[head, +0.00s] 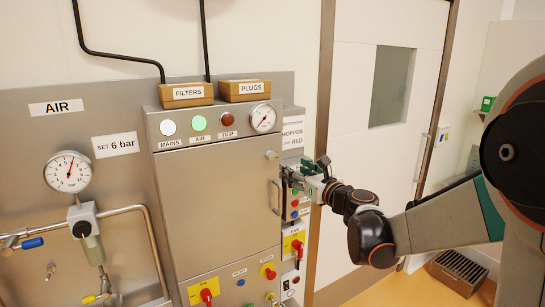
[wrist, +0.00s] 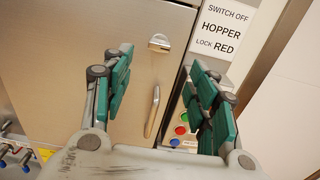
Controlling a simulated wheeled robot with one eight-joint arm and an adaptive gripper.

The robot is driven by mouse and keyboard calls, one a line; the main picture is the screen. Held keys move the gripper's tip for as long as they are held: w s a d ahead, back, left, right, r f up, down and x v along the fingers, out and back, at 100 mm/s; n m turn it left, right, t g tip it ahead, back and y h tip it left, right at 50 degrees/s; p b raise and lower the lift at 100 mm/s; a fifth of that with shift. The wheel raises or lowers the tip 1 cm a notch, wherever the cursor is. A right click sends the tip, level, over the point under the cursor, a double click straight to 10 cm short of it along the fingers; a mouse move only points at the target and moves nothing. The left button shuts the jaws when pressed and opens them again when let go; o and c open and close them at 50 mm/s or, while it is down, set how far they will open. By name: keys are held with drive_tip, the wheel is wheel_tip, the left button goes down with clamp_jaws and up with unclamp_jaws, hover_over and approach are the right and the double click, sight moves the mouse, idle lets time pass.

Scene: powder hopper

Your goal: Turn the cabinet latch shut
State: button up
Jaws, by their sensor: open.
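The steel cabinet (head: 215,210) has a closed-looking door filling the middle of the head view. Its small silver latch (head: 272,154) is near the door's upper right edge. In the wrist view the latch (wrist: 159,42) lies roughly crosswise, above the upright door handle (wrist: 152,112). My gripper (head: 303,178) is at the right of the door, lower than the latch in the head view. In the wrist view its green-padded fingers (wrist: 163,78) are spread and empty, with the latch showing beyond and between them. I see no contact with the latch.
Right of the door is a narrow panel with coloured buttons (wrist: 181,130) and a "HOPPER" sign (wrist: 220,35). FILTERS (head: 186,94) and PLUGS (head: 245,90) boxes sit on top. Red-yellow switches (head: 204,292) are below. A gauge and pipes are at left.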

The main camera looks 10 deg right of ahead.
sight(274, 157)
drive_tip(key=x, duration=1.2)
drive_tip(key=shift+w+f, duration=0.1)
drive_tip(key=shift+w, duration=0.1)
drive_tip(key=c, duration=1.1)
